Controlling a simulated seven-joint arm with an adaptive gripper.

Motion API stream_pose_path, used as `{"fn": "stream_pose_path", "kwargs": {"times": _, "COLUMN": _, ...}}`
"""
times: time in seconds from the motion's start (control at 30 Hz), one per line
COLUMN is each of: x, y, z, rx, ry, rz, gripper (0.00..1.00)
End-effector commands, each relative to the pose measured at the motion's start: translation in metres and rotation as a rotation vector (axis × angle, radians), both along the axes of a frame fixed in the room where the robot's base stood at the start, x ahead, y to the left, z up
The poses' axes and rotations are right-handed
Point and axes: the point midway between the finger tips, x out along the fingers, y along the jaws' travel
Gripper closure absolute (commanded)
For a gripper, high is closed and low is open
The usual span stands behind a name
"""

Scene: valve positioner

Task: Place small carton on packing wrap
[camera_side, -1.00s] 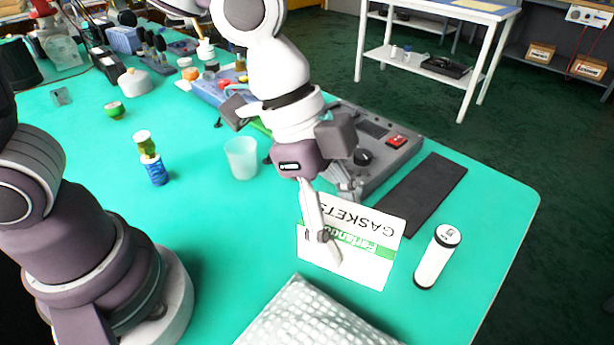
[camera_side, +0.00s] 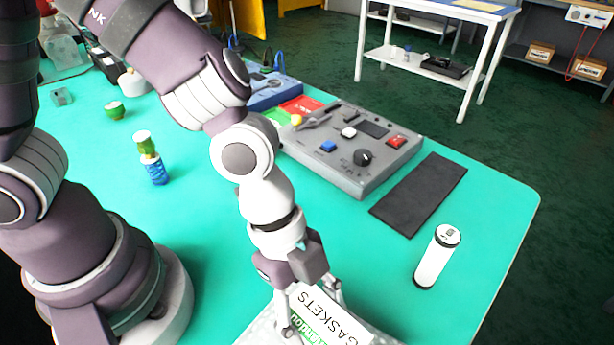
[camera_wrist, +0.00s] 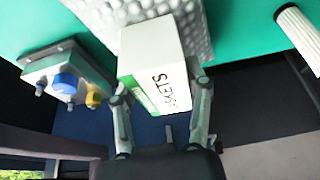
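The small carton (camera_side: 330,318) is a white box with a green band and the word GASKETS. It is at the bottom of the side view, and it also shows in the wrist view (camera_wrist: 155,62). My gripper (camera_side: 314,308) points down with its fingers on opposite sides of the carton, shut on it. The packing wrap (camera_side: 262,326) is a pale bubbled sheet under and around the carton; it also shows in the wrist view (camera_wrist: 196,32). I cannot tell whether the carton touches the wrap or hangs just above it.
A white cylinder with a black cap (camera_side: 438,256) stands to the right. A dark mat (camera_side: 420,194) and a grey control box (camera_side: 350,150) lie behind. Green and blue small containers (camera_side: 155,170) stand at left. The green table between is clear.

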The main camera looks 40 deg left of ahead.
Motion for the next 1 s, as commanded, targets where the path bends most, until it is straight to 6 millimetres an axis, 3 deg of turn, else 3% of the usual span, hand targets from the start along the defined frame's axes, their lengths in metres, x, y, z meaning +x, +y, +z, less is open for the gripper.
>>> {"fn": "stream_pose_path", "kwargs": {"times": 0.03, "x": 0.0, "y": 0.0, "z": 0.0, "rx": 0.0, "ry": 0.0, "rz": 0.0, "gripper": 0.46}}
{"fn": "stream_pose_path", "kwargs": {"times": 0.2, "x": 0.0, "y": 0.0, "z": 0.0, "rx": 0.0, "ry": 0.0, "rz": 0.001, "gripper": 0.25}}
{"fn": "stream_pose_path", "kwargs": {"times": 0.57, "x": 0.001, "y": 0.0, "z": 0.005, "rx": -0.002, "ry": -0.002, "rz": 0.002, "gripper": 0.25}}
{"fn": "stream_pose_path", "kwargs": {"times": 0.77, "x": 0.002, "y": 0.013, "z": 0.037, "rx": -0.004, "ry": -0.008, "rz": 0.006, "gripper": 0.25}}
{"fn": "stream_pose_path", "kwargs": {"times": 1.0, "x": 0.002, "y": 0.036, "z": 0.091, "rx": -0.003, "ry": -0.01, "rz": 0.003, "gripper": 0.25}}
